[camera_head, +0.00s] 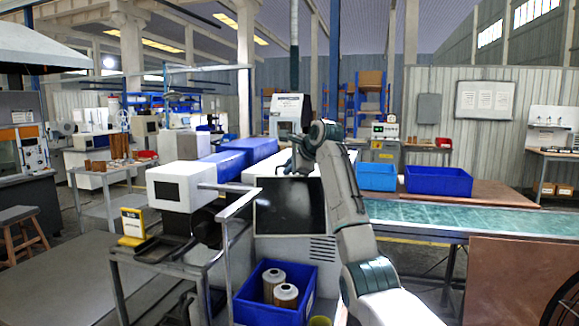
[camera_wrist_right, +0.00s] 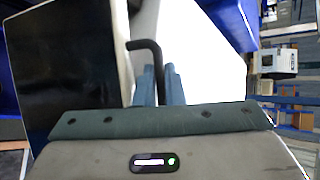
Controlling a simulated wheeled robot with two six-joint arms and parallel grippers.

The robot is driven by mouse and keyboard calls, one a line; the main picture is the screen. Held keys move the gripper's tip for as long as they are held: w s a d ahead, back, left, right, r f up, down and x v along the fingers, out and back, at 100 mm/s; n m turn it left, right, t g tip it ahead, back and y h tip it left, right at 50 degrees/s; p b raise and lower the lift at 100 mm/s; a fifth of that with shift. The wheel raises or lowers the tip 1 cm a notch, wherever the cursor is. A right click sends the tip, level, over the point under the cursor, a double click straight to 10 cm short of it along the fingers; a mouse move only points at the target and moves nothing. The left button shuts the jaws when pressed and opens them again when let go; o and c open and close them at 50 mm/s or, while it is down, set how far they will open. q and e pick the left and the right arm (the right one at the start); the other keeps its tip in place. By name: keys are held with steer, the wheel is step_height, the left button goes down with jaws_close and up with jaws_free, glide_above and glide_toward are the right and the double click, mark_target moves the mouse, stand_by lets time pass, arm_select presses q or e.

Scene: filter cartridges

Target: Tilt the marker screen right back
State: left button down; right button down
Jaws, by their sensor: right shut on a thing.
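The marker screen (camera_head: 290,207) is a dark panel on the front of a pale machine, below my right arm in the head view. In the right wrist view the dark panel (camera_wrist_right: 65,60) with a pale edge fills the left side. A black bent handle (camera_wrist_right: 148,45) sticks out beside that edge. My right gripper (camera_wrist_right: 161,78) is shut on the handle, with its blue-grey fingers on both sides. My left gripper is not in view.
A blue crate (camera_head: 243,306) with two filter cartridges (camera_head: 285,295) stands below the screen. A small table (camera_head: 160,265) with a yellow-labelled device stands to the left. Two blue bins (camera_head: 438,181) and a green conveyor (camera_head: 470,215) lie to the right.

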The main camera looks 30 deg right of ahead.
steer(key=c, duration=1.8)
jaws_free()
steer(key=shift+w+d+f, duration=0.1)
steer(key=shift+f, duration=0.05)
